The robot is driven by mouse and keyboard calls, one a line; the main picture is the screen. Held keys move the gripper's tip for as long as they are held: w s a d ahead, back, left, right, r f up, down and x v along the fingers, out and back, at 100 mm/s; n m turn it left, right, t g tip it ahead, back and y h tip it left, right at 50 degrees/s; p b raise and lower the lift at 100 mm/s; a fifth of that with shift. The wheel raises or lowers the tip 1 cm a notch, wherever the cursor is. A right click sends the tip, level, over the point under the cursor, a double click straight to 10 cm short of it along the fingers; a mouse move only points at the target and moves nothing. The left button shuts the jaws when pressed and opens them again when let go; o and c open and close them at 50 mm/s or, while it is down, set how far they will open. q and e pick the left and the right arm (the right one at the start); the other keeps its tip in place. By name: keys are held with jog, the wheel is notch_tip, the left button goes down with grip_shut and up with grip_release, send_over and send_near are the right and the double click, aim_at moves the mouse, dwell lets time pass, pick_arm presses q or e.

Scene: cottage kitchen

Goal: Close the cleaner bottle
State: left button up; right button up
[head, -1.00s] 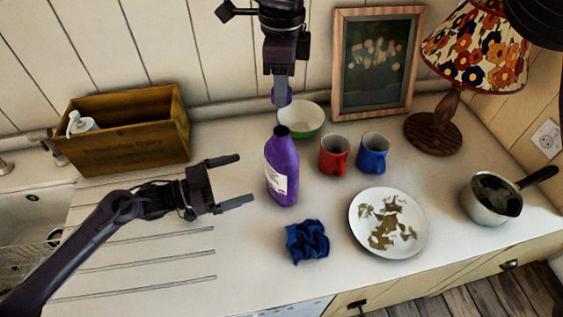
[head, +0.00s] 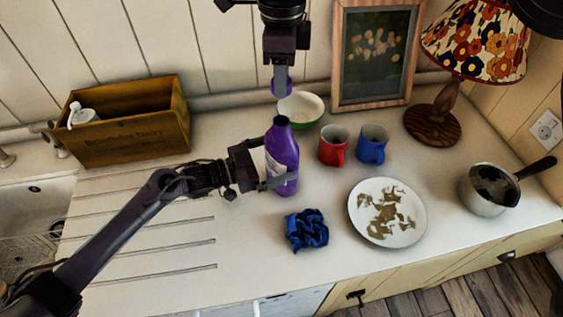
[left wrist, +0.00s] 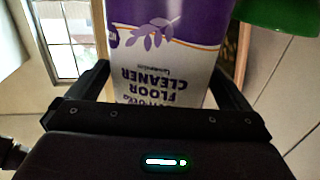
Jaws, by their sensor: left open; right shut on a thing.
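The purple cleaner bottle (head: 284,148) stands upright on the counter, its dark neck open on top. In the left wrist view its label (left wrist: 165,70) reads "floor cleaner" upside down and lies between my two fingers. My left gripper (head: 276,170) is open, with its fingers on either side of the bottle's body. My right gripper (head: 281,78) points down and is shut on a purple cap (head: 282,89). The cap is held above the bottle, apart from the neck. The far left finger is mostly hidden in the head view.
A green bowl (head: 301,105), a red mug (head: 333,147) and a blue mug (head: 372,145) stand behind and right. A blue cloth (head: 307,230) and a plate (head: 411,228) lie in front. A wooden crate (head: 132,138) is left. A pan (head: 487,195) and lamp (head: 433,124) are right.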

pick_arm(q)
jog(key=shift+x, duration=0.9)
jog(key=c, duration=1.2)
pick_arm(e)
jog(key=shift+f, duration=2.5)
jog(key=shift+f, duration=0.1)
jog(key=shift+f, duration=0.8)
jog(key=shift+f, duration=0.55)
